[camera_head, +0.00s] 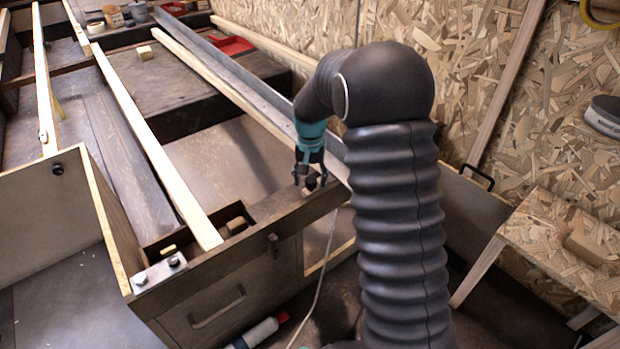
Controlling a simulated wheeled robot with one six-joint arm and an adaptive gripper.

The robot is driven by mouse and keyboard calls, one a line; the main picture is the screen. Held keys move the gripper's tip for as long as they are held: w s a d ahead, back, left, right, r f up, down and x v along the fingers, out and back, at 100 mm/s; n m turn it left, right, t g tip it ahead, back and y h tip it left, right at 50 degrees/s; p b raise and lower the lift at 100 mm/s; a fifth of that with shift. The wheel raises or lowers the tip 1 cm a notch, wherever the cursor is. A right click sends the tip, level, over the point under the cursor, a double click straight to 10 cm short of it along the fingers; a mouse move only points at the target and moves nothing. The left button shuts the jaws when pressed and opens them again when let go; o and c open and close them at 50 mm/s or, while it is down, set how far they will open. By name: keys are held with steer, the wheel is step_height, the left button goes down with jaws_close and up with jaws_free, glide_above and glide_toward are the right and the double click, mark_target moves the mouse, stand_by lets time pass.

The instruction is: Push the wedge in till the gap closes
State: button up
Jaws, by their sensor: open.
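My gripper (310,180) points down over the right end of the dark wooden frame's front rail (290,220). Its dark fingers are apart. A small brownish piece (308,191), possibly the wedge, shows at the fingertips; I cannot tell whether they touch it. Another small pale wood block (237,224) sits beside the front end of a long pale batten (160,160), in a slot behind the rail. A smaller pale piece (168,249) lies left of the batten. The picture does not clearly show which piece is the wedge, or any gap's width.
A loose wood block (145,52) lies on the dark panel at the back. A metal bracket with bolts (158,272) is on the front left corner. A bottle (262,331) lies on the floor. A chipboard bench (570,240) stands at right. My arm hides part of the right side.

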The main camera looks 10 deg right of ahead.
step_height(320, 180, up, 12)
stand_by(0.6)
steer(key=s+f+n, duration=0.2)
steer(key=s, duration=0.3)
steer(key=s+r+t+p, duration=0.2)
steer(key=s+r, duration=0.3)
steer(key=s, duration=0.4)
steer(key=s+d+r+n+t+p, duration=0.1)
steer(key=s+r+p, duration=0.2)
steer(key=s, duration=0.7)
steer(key=s+d+r+t+p, duration=0.1)
steer(key=s+r+t+p, duration=0.1)
steer(key=s+r, duration=0.5)
steer(key=shift+s+d+r+n+t, duration=0.2)
steer(key=shift+s+r+n+t, duration=0.15)
steer(key=shift+s, duration=0.8)
